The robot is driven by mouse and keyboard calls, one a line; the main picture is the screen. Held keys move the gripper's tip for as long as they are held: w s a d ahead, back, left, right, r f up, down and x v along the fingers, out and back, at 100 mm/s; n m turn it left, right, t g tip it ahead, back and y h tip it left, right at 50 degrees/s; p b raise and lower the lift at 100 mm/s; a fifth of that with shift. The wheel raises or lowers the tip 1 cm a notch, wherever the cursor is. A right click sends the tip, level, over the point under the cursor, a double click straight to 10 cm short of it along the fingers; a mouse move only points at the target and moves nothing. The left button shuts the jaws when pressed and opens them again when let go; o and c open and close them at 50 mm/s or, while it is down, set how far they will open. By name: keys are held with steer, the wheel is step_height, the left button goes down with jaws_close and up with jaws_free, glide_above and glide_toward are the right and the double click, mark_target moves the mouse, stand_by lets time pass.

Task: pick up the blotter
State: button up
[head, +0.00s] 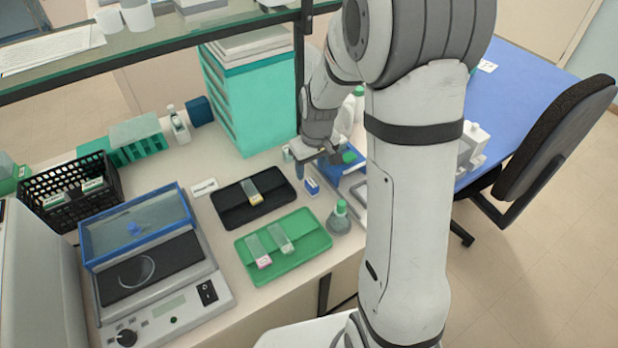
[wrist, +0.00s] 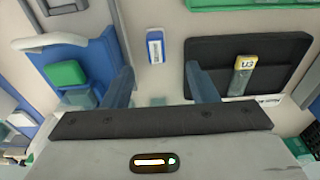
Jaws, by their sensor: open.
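No label names the blotter; a small blue block with a white face (head: 311,186), standing on the bench right of the black mat, may be it. In the wrist view this block (wrist: 155,47) appears between and beyond my fingertips, apart from both. My gripper (wrist: 159,78) is open with nothing between its fingers.
A black mat (head: 230,211) with a yellow-labelled slide lies left of the block. A green mat (head: 270,270) and a green-capped flask (head: 339,218) are nearer. A blue tray (wrist: 98,50) with a green-topped item stands close beside my left finger in the wrist view.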

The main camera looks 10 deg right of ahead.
mark_target(312, 183)
steer(key=shift+w+d+f+p, duration=0.1)
steer(key=shift+w+f+p, duration=0.2)
steer(key=shift+f, duration=1.05)
steer(key=shift+w+f+p, duration=0.1)
steer(key=shift+f+p, duration=0.25)
steer(key=shift+f, duration=1.05)
steer(key=shift+w+d+f+p, duration=0.15)
steer(key=shift+f+p, duration=0.2)
steer(key=shift+f, duration=1)
steer(key=shift+a, duration=0.1)
steer(key=c, duration=1.1)
